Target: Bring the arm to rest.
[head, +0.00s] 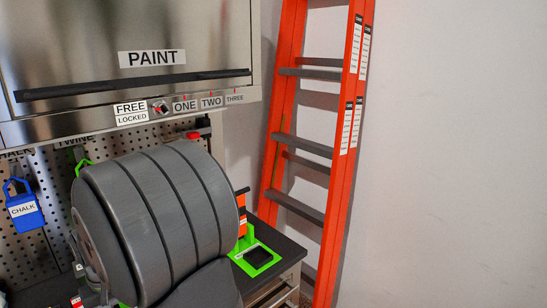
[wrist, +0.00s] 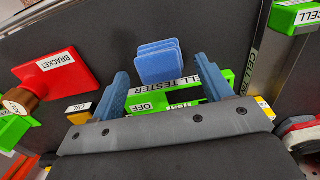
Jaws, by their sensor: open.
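My gripper (wrist: 162,66) shows in the wrist view with its two blue-grey fingers spread apart. It is open. A green tester (wrist: 190,95) with TESTER, OFF and TEST labels lies between and behind the fingers, partly hidden by them and by the gripper body. A blue ribbed block (wrist: 159,62) stands just beyond the tester, between the fingertips. I see nothing clamped in the fingers. In the head view my grey arm fills the lower middle, and the gripper is hidden behind it.
A red BRACKET piece (wrist: 58,72) lies left of the fingers, and a CELL holder (wrist: 270,65) lies right. In the head view are a PAINT cabinet (head: 80,40), a pegboard with a blue CHALK tag (head: 24,212), a green holder (head: 256,257) and an orange ladder (head: 341,170).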

